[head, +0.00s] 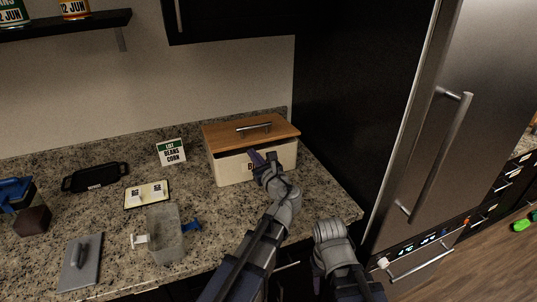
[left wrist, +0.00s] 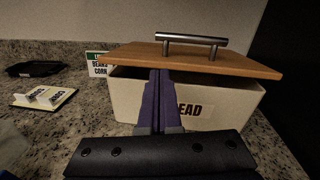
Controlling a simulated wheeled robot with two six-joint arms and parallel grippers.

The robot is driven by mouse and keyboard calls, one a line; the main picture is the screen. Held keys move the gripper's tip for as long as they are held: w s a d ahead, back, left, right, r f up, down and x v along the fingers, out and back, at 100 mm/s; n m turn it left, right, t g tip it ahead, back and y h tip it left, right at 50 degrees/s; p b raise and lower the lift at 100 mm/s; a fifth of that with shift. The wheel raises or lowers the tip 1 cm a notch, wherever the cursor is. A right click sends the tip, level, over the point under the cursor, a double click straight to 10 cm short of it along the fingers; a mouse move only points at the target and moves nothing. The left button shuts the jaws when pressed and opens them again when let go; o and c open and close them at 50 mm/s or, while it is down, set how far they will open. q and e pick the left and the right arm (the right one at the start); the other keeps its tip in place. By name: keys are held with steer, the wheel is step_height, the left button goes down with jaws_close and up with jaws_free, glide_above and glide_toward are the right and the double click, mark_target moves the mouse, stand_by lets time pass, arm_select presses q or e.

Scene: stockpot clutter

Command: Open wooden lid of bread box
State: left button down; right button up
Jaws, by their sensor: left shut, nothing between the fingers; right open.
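The bread box is a cream box (head: 228,172) with dark "BREAD" lettering, at the back right of the counter against the fridge side. It also shows in the left wrist view (left wrist: 125,100). Its wooden lid (head: 222,133) has a metal bar handle (head: 254,128) on top. In the left wrist view the lid (left wrist: 125,55) sits tilted, with a dark gap between its front edge and the box rim. My left gripper (head: 254,156) is shut and empty, its fingertips (left wrist: 160,73) at the lid's front edge. Contact is hard to tell. My right gripper is out of view; only a grey arm part shows.
A list card (head: 171,152) stands left of the box. Further left are a black tray (head: 95,177), a small board with white cards (head: 147,194), a clear container (head: 165,232) and a grey slab with a handle (head: 81,262). The fridge (head: 428,110) closes off the right.

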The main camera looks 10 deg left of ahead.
mark_target(254, 141)
arm_select(q)
steer(key=w+m, duration=0.1)
steer(key=w, duration=0.2)
steer(key=w+a+m+t, duration=0.1)
steer(key=w, duration=0.2)
steer(key=w+a+r+t, duration=0.1)
steer(key=w, duration=0.2)
steer(key=shift+m+h, duration=0.4)
steer(key=shift+s, duration=0.1)
arm_select(e)
steer(key=shift+d+f, duration=0.35)
steer(key=shift+f, duration=0.2)
arm_select(q)
steer(key=shift+r, duration=0.1)
steer(key=shift+r+p, duration=0.2)
steer(key=shift+p, duration=0.2)
arm_select(e)
steer(key=shift+r, duration=0.4)
steer(key=shift+r, duration=0.1)
